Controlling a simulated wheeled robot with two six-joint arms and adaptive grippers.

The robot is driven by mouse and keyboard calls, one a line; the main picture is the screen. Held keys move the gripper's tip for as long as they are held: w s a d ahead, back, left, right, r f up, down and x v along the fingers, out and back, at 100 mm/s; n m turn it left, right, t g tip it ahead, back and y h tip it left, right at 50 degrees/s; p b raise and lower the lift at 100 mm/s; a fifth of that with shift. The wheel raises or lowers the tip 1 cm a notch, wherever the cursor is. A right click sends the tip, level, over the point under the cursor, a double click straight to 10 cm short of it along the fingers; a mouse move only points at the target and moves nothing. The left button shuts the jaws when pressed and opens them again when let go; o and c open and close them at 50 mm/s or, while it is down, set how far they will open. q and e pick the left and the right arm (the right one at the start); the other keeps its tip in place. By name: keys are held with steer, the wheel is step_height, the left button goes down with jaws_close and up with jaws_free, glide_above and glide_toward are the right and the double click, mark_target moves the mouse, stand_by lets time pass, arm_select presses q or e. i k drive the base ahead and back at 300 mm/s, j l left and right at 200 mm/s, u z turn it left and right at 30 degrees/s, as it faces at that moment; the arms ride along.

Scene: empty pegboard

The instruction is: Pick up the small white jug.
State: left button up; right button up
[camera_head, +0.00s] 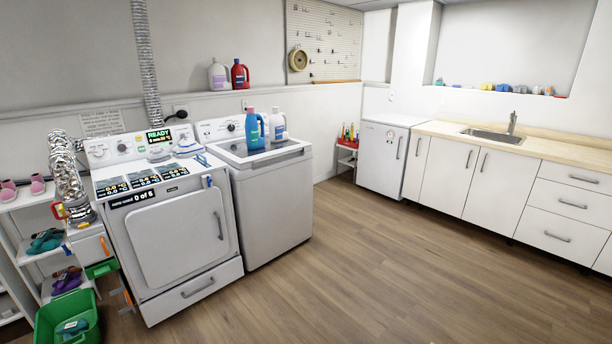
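Another pale jug (218,75) stands on the wall ledge above, left of a red jug (240,74). I cannot tell for certain which pale jug is the small white one. Neither of my grippers shows in the head view.
The washer (270,212) stands right of the dryer (178,240), which bears an iron-like item (187,144) and labels. A green bin (68,318) and shelves (25,200) are at left. The wooden floor (370,265) is clear before the white cabinets (446,180).

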mark_target(277, 133)
steer(key=i, duration=1.25)
steer(key=i+l+u, duration=0.1)
steer(key=i, duration=1.15)
steer(key=i+l+u, duration=0.15)
steer(key=i+u, duration=0.25)
steer(key=i+l+u, duration=0.4)
steer(key=i, duration=0.2)
steer(key=i+l+u, duration=0.4)
steer(key=i+j, duration=0.05)
steer(key=i, duration=0.05)
